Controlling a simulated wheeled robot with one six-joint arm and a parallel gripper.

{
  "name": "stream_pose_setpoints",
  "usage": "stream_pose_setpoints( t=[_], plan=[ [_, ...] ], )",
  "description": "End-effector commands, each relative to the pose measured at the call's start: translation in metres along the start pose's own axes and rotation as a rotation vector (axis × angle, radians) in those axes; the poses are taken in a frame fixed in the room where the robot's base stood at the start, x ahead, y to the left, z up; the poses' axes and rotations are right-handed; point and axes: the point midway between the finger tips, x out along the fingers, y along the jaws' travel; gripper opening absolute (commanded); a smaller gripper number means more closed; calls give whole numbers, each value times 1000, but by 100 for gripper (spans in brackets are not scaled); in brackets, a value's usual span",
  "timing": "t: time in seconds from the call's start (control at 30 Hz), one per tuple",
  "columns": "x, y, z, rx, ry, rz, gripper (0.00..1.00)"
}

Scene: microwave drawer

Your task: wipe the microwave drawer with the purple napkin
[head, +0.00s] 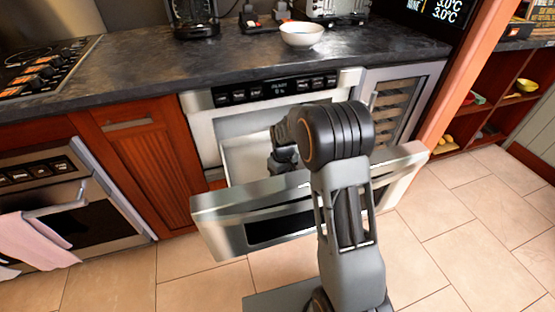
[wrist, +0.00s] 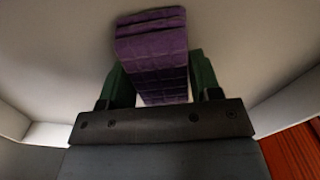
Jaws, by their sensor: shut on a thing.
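The microwave drawer (head: 220,234) is pulled open below the counter, with its front panel standing out into the room. My gripper reaches down into the drawer; in the head view my own arm hides its fingers and the napkin. In the wrist view the purple napkin (wrist: 152,55), folded in layers, sits between the two green fingers of my gripper (wrist: 160,80). The gripper is shut on it. The pale drawer interior (wrist: 60,50) lies around and behind the napkin. I cannot tell whether the napkin touches the drawer floor.
The dark counter (head: 150,68) above holds a white bowl (head: 302,34) and a coffee machine (head: 193,18). A wine cooler (head: 392,105) stands right of the drawer. An oven (head: 70,215) with a pink towel (head: 35,240) is at left. Tiled floor (head: 460,235) at right is free.

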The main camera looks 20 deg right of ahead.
Motion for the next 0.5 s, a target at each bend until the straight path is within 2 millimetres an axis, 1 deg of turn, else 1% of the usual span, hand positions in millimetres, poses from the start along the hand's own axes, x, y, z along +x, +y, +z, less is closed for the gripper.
stream_pose_setpoints(
  t=[0.1,0.13,0.17,0.23,0.5],
  plan=[
    [0,-8,-3,4,-1,-1,36],
    [-2,-9,-4,5,-1,0,36],
    [-7,-8,-3,6,-1,-1,36],
    [-23,-7,-3,7,3,1,36],
    [-47,-8,-3,5,0,0,36]
  ],
)
